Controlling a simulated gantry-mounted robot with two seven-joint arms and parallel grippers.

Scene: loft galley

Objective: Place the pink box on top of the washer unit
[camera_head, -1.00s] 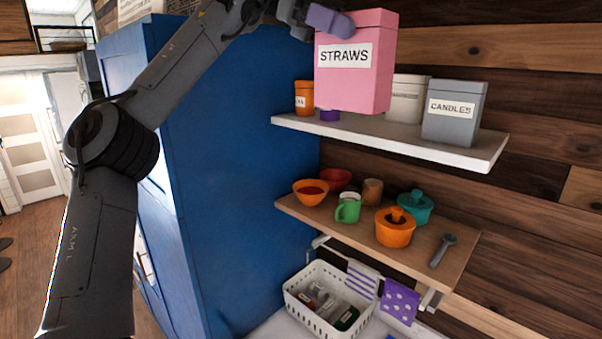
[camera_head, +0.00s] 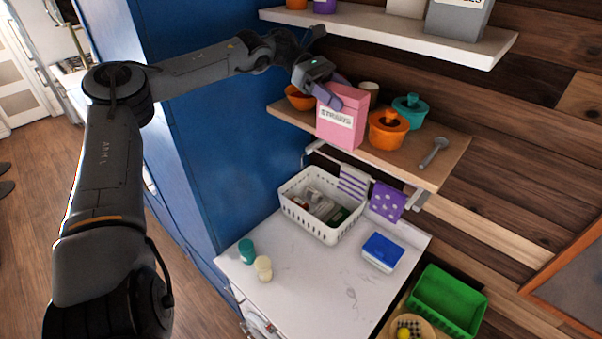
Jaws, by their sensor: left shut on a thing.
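The pink box (camera_head: 343,117), labelled STRAWS, is held upright by my left gripper (camera_head: 326,88), which is shut on its upper left part. The box is in front of the lower wooden shelf and hides part of the things on it. The washer unit (camera_head: 315,285) is below, with a white marbled top and part of a round door at its front left edge. My right gripper is not in view.
The lower shelf (camera_head: 440,172) holds an orange pot (camera_head: 387,130), a teal pot (camera_head: 411,110) and a spoon. On the washer top are a white basket (camera_head: 322,233), a blue-and-white box (camera_head: 382,252) and two small jars (camera_head: 263,268). The front middle of the top is clear.

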